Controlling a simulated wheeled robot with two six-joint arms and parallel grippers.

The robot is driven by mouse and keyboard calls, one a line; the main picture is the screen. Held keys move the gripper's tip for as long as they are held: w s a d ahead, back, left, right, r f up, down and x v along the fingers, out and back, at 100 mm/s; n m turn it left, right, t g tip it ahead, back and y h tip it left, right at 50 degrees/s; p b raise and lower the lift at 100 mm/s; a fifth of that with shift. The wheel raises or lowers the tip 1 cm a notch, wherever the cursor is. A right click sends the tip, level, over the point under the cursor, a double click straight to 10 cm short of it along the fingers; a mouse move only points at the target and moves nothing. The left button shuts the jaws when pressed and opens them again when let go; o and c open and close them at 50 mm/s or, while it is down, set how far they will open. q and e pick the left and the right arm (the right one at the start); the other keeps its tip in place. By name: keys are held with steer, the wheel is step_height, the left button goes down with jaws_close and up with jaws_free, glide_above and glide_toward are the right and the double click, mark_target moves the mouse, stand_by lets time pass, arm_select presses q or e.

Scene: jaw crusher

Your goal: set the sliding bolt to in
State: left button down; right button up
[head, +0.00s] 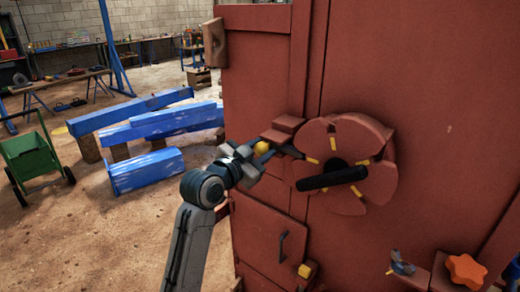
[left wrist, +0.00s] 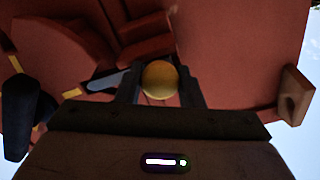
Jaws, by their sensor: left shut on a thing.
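The sliding bolt shows as a yellow ball knob (head: 262,148) beside red guide blocks (head: 287,124) on the red crusher's front. A grey bar lies next to the knob, towards the round red wheel. My left gripper (head: 256,151) is shut on the yellow knob. In the left wrist view the knob (left wrist: 160,80) sits between the two dark fingers. How far the bolt reaches into its guide is partly hidden by the gripper. My right gripper is not in view.
A red handwheel (head: 375,185) with a black handle (head: 332,178) stands close right of the bolt. Below are a small door (head: 265,240) and an orange star knob (head: 466,270). Blue beams (head: 150,125) and a green cart (head: 32,160) are at left.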

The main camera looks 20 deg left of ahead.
arm_select(q)
steer(key=shift+d+f, duration=0.1)
steer(key=c, duration=1)
jaws_free()
steer(key=shift+d, duration=0.1)
steer(key=shift+c, duration=0.2)
steer(key=shift+o, duration=0.2)
steer(key=shift+s+d, duration=0.1)
steer(key=shift+d, duration=0.05)
steer(key=shift+a, duration=0.2)
steer(key=shift+s+a, duration=0.15)
steer(key=shift+s, duration=0.2)
steer(key=b+v, duration=0.3)
steer(key=v, duration=0.7)
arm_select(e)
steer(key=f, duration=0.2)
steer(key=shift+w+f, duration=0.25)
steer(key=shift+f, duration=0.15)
